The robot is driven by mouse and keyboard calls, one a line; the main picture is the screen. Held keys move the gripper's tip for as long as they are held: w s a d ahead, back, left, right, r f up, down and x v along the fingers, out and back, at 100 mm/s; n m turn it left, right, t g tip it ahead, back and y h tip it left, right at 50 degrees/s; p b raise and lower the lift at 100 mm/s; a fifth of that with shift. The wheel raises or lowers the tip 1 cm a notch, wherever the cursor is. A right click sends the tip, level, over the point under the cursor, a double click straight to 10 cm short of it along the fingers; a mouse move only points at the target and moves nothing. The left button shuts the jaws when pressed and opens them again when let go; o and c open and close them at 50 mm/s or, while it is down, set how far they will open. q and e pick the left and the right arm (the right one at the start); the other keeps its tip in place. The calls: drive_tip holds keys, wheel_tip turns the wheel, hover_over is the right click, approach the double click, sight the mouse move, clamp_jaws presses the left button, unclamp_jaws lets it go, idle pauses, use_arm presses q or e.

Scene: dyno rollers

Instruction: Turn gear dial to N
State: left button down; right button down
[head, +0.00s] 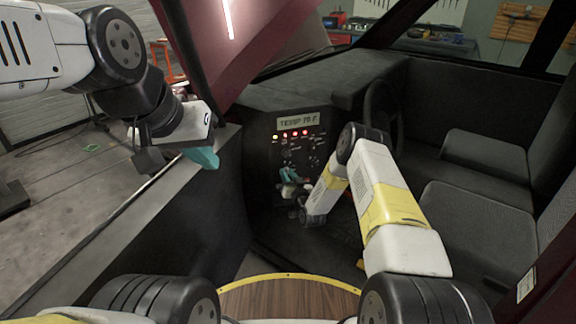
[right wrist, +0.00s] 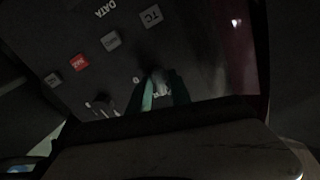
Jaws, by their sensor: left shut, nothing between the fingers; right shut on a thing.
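The dark control panel (head: 300,150) stands ahead in the vehicle cab. My right gripper (head: 287,190) reaches its lower part, and its arm partly covers the panel. In the right wrist view, the teal fingers (right wrist: 162,92) are shut on a small greyish knob (right wrist: 158,75), apparently the gear dial. A mark like a D (right wrist: 135,79) shows beside it; its pointer direction is too dark to read. A second knob (right wrist: 104,106) sits left of the fingers. My left gripper (head: 204,157) is shut and empty, away from the panel at the left.
A display (head: 298,122) reads TEMP 78 F above lit indicators. The right wrist view shows a red button (right wrist: 79,62) and grey buttons (right wrist: 152,16). A steering wheel (head: 382,108) and dark seats (head: 465,215) are at the right. The door sill (head: 150,200) lies below my left gripper.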

drive_tip(key=m, duration=1.1)
drive_tip(key=shift+d+f, duration=0.1)
drive_tip(key=shift+f, duration=0.05)
idle(0.3)
drive_tip(key=c, duration=1.5)
unclamp_jaws()
drive_tip(key=v, duration=0.7)
drive_tip(key=shift+s+d, duration=0.1)
drive_tip(key=shift+s, duration=0.3)
